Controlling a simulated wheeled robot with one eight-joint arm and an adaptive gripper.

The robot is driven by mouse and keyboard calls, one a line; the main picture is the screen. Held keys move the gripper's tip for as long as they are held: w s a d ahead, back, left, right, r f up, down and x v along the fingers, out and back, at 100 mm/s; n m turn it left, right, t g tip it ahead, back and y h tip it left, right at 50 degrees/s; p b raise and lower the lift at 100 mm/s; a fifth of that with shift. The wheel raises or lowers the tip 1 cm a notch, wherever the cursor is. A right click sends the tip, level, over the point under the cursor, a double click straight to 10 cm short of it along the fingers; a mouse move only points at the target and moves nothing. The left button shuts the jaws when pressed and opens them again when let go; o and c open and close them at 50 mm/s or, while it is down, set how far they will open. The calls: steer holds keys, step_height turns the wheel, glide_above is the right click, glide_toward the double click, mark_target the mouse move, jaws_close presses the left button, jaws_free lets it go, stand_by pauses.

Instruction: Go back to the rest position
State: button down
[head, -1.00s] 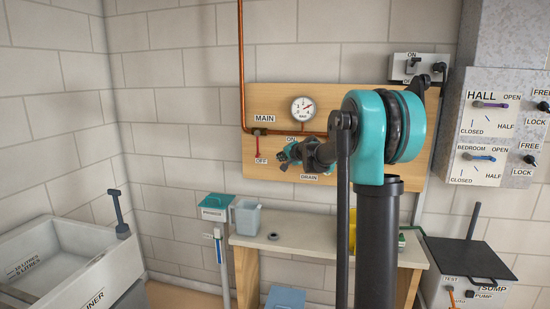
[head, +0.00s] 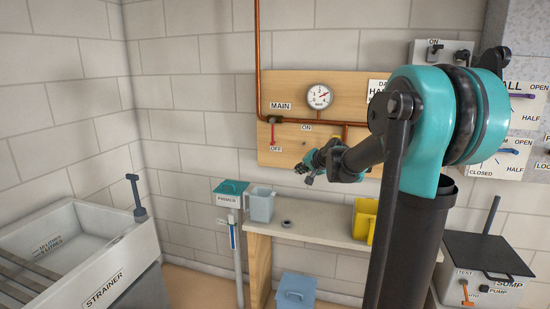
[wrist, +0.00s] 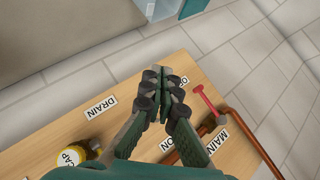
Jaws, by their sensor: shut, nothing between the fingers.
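My gripper (head: 303,172) is in front of the lower part of the wooden board in the head view, with its fingers pointing left. In the wrist view my gripper (wrist: 165,82) has its fingertips together and holds nothing. The board and its labels lie behind it there. My arm is stretched forward and hides the right part of the board in the head view.
The board (head: 285,90) carries a gauge (head: 317,97), copper pipe (head: 257,60) and red MAIN lever (head: 273,138). Below stands a bench (head: 335,235) with a grey jug (head: 260,204) and yellow container (head: 365,221). A sink (head: 100,270) is left, a sump box (head: 480,270) right.

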steer(key=s+d+f+n+g+h, duration=0.1)
steer(key=s+d+f+n+g, duration=0.1)
steer(key=s+f, duration=0.5)
steer(key=s+d+f+n+g+h, duration=0.2)
steer(key=s+f, duration=0.6)
steer(key=s, duration=1)
steer(key=s+d+f+n+g+h, duration=0.2)
steer(key=s+f, duration=0.6)
steer(key=s, duration=0.5)
steer(key=shift+d, duration=0.35)
